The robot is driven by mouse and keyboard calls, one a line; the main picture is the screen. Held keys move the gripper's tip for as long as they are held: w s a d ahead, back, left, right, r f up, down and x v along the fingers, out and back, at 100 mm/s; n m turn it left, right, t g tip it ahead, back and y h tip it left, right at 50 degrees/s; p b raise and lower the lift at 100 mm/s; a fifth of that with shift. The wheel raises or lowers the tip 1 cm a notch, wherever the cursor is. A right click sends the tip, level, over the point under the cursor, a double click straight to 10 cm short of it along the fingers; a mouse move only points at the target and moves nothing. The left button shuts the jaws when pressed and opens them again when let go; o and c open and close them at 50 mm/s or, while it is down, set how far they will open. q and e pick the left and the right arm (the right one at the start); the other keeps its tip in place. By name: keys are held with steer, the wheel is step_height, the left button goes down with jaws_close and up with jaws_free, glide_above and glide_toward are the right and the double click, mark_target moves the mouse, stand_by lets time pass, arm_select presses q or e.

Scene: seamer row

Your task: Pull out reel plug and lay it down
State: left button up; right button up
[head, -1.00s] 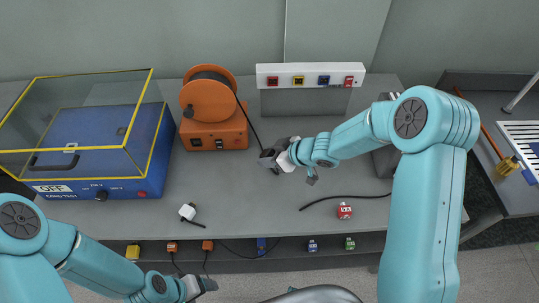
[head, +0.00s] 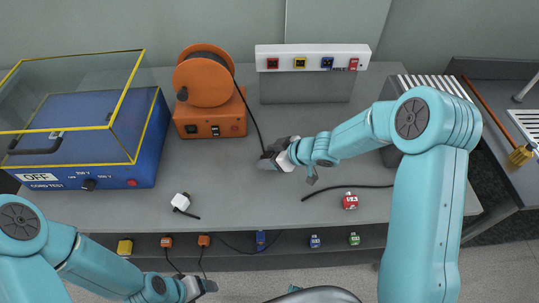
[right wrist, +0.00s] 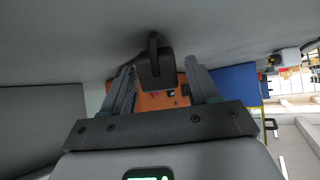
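The orange cable reel (head: 203,82) stands on its orange base (head: 210,116) on the grey bench. Its black cable (head: 249,112) runs down to my right gripper (head: 268,160), low over the bench. In the right wrist view a dark plug (right wrist: 155,69) with a short cable loop sits between the fingertips of my right gripper (right wrist: 160,72), close to the grey bench surface. A narrow gap shows on the plug's right side, so the fingers look open around it. My left gripper (head: 203,286) is at the bottom, in front of the bench; its fingers are too small to read.
A white socket strip (head: 312,57) stands at the back. A blue test box (head: 95,155) with a clear yellow-edged cover is at left. A white plug (head: 181,201), a red block (head: 350,201) and a loose black cable (head: 345,187) lie on the bench. Mid-front bench is clear.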

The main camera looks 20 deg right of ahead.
steer(key=shift+o, duration=0.4)
steer(key=p+v, duration=0.4)
steer(key=v, duration=1.2)
steer(key=shift+p, duration=0.35)
steer(key=shift+s+r, duration=0.1)
steer(key=shift+r, duration=0.05)
